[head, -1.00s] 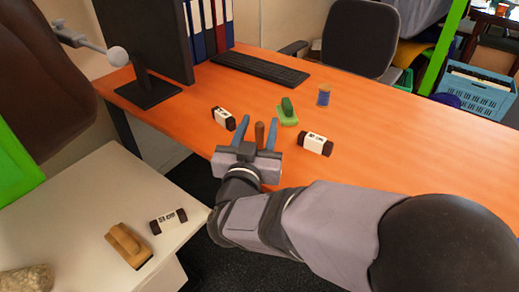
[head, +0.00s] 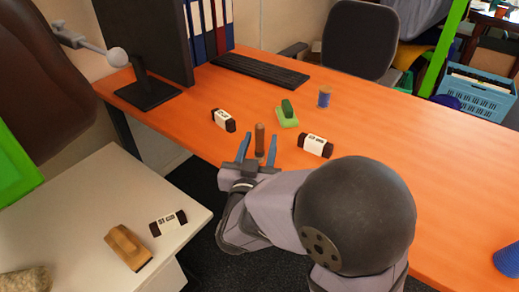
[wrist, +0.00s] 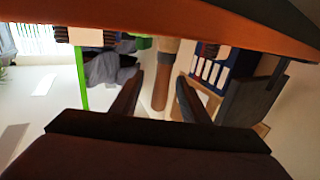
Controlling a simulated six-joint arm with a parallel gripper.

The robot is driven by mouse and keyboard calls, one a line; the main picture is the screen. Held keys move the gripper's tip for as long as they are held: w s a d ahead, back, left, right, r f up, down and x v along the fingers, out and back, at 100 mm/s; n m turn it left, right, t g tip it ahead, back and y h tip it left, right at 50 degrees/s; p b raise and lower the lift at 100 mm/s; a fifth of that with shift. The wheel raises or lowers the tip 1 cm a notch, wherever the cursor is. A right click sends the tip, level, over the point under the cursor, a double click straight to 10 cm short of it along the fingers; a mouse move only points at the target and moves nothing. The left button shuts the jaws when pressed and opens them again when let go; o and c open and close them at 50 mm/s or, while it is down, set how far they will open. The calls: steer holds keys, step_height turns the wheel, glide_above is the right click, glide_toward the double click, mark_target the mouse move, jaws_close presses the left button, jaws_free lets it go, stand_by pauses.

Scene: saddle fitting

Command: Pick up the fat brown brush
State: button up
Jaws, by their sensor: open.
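The fat brown brush (head: 260,139) shows as a thick brown handle at the near edge of the orange desk. My gripper (head: 259,140) is open at that edge, its two blue fingers on either side of the handle in the picture. In the wrist view the brown handle (wrist: 160,88), with a paler part above it, lies between my two fingers (wrist: 155,95). I see no clear contact between fingers and handle. The brush's far end is not clearly visible.
Dark-ended blocks with white labels lie on the orange desk (head: 400,150), left (head: 223,120) and right (head: 315,146) of the brush. A green block (head: 287,114) and a small spool (head: 324,98) lie behind. A tan wooden brush (head: 128,248) lies on the white table.

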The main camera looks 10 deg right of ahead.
steer(key=shift+x, duration=2.6)
steer(key=shift+a+r, duration=0.1)
steer(key=shift+a, duration=0.05)
jaws_close()
